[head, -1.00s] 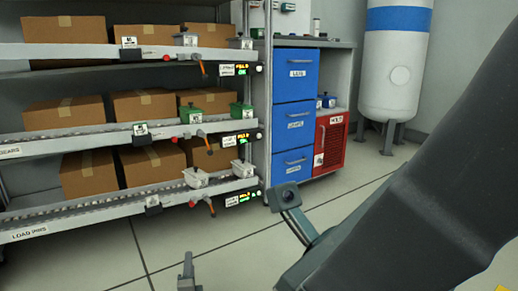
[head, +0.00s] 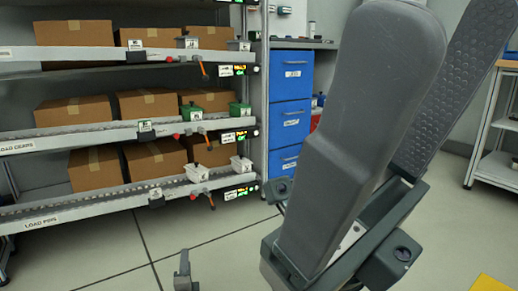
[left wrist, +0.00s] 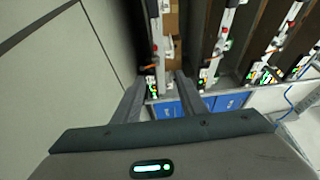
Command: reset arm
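The task names no object besides the arm. My left gripper (head: 231,232) is low in the head view, in front of the rack. Its two dark fingertips stand well apart with only floor between them. In the left wrist view, the left gripper (left wrist: 161,88) also has its fingers apart and nothing held, with the rack and blue drawers beyond the tips. A large grey arm link of mine fills the centre right of the head view and hides part of the gripper. My right gripper is not recognisable in either view.
A flow rack (head: 100,134) with cardboard boxes and small green and grey bins stands at left. A blue drawer cabinet (head: 290,88) stands beside it. A white-framed shelf table (head: 490,122) is at far right. The floor (head: 105,262) in front is open.

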